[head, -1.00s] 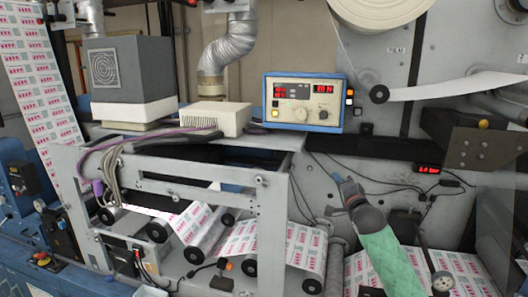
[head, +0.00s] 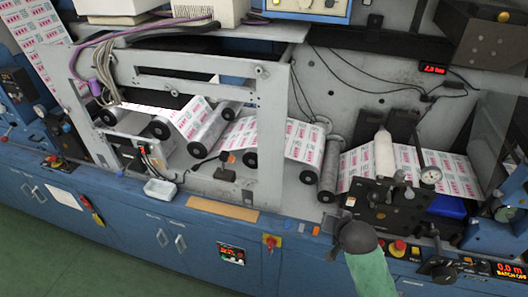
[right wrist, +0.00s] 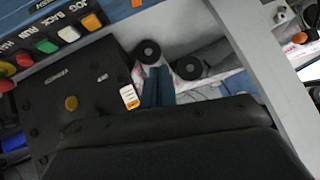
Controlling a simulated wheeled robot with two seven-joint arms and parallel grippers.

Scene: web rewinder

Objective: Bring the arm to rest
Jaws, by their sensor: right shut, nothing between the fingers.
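My right arm comes in at the bottom of the head view, with a green sleeve and a dark grey wrist. My right gripper (head: 343,217) points away from me, over the front edge of the machine, and is small and mostly hidden behind the wrist. In the right wrist view its blue-grey fingers (right wrist: 157,87) are together with nothing between them. The dark gripper body fills the lower part of that view. My left gripper is in neither view.
The web rewinder's grey frame (head: 277,150) stands left of my right arm, with black-ended rollers and printed web. To the right are a pressure gauge (head: 430,175), black handles and a red button (head: 399,245). Blue cabinets (head: 130,215) run below; green floor (head: 50,262) lies in front.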

